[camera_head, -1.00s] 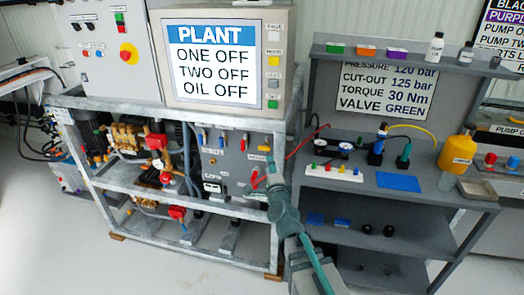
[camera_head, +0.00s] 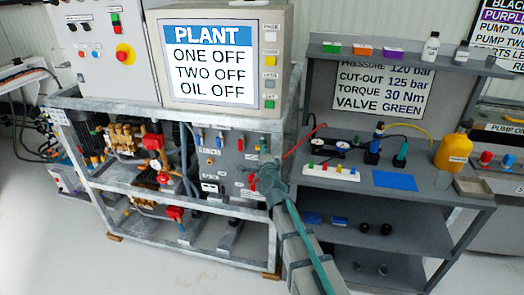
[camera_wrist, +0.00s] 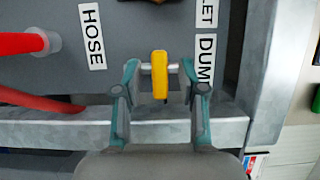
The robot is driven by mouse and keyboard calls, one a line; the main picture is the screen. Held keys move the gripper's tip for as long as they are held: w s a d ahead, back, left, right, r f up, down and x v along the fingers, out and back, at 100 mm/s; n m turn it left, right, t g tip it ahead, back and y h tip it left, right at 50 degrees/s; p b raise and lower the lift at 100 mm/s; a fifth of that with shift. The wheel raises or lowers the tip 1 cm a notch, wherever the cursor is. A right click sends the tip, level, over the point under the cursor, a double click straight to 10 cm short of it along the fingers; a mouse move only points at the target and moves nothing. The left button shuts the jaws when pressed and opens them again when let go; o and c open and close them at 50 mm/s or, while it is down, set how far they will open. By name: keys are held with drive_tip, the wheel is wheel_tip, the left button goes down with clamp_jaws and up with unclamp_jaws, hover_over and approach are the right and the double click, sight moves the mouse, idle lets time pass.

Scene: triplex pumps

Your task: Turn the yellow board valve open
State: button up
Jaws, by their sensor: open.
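The yellow valve handle (camera_wrist: 160,76) is a short bar, upright in the wrist view, standing out from the grey board between the HOSE and DUMP labels. My gripper (camera_wrist: 160,92) is open, with one finger on each side of the handle. Light pads at the fingertips sit close to its sides; I cannot tell whether they touch. In the head view my gripper (camera_head: 266,160) is at the right part of the grey valve board (camera_head: 228,160) and mostly hides the yellow handle.
A grey bench (camera_head: 345,180) with bottles and fittings is right of the frame.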

clamp_jaws()
drive_tip(key=p, duration=0.3)
drive_tip(key=shift+r+n, duration=0.3)
drive_tip(key=shift+a+f+n+g+h+p, duration=0.1)
drive_tip(key=shift+n+g+h+p, duration=0.8)
drive_tip(key=shift+n+p, duration=1.95)
drive_tip(key=shift+a+r+n+g+h+p, duration=0.1)
drive_tip(key=shift+n+g+h+p, duration=0.8)
drive_tip(key=shift+p, duration=3.4)
drive_tip(key=shift+a+f+n+g+h+p, duration=0.1)
drive_tip(key=shift+n+g+h+p, duration=0.2)
drive_tip(key=shift+n+h+p, duration=1.9)
drive_tip(key=n+y+p, duration=0.1)
drive_tip(key=p, duration=0.1)
drive_tip(key=shift+d+p, duration=0.1)
drive_tip(key=shift+p, duration=0.25)
